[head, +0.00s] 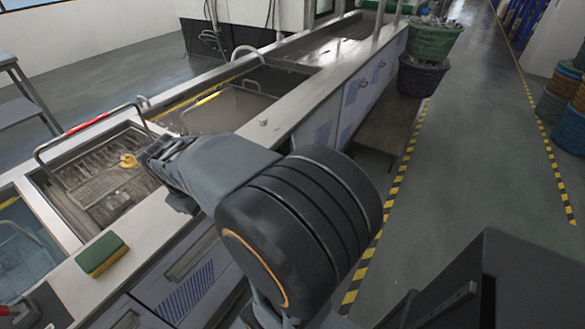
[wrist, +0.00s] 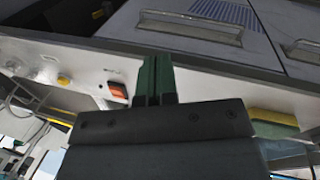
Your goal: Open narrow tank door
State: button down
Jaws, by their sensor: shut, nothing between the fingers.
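The front of the tank counter has grey door panels. One door with blue stripes (head: 190,293) shows below the counter edge in the head view, with a recessed bar handle (head: 192,258). The same door's handle (wrist: 190,28) is at the top of the wrist view. A neighbouring panel's handle (head: 125,320) is at the lower left, and it also shows in the wrist view (wrist: 310,52). These doors look closed. I cannot tell which is the narrow one. My gripper (wrist: 157,65) is shut and empty, apart from the handles. In the head view my arm partly hides it.
A green and yellow sponge (head: 102,254) lies on the counter rim. An open tank with a wire basket (head: 100,185) is at the left. Baskets (head: 423,75) stand by the far counter. The floor (head: 480,160) to the right is clear.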

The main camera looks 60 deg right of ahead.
jog(key=d+f+n+g+h, duration=0.3)
jog(key=d+n+g, duration=0.3)
jog(key=d, duration=1.8)
jog(key=s+d+f+g, duration=0.1)
jog(key=s+d+f, duration=0.5)
jog(key=f, duration=0.1)
jog(key=shift+f+m+g+b, duration=0.2)
jog(key=shift+m+g+b, duration=0.1)
jog(key=shift+m, duration=0.1)
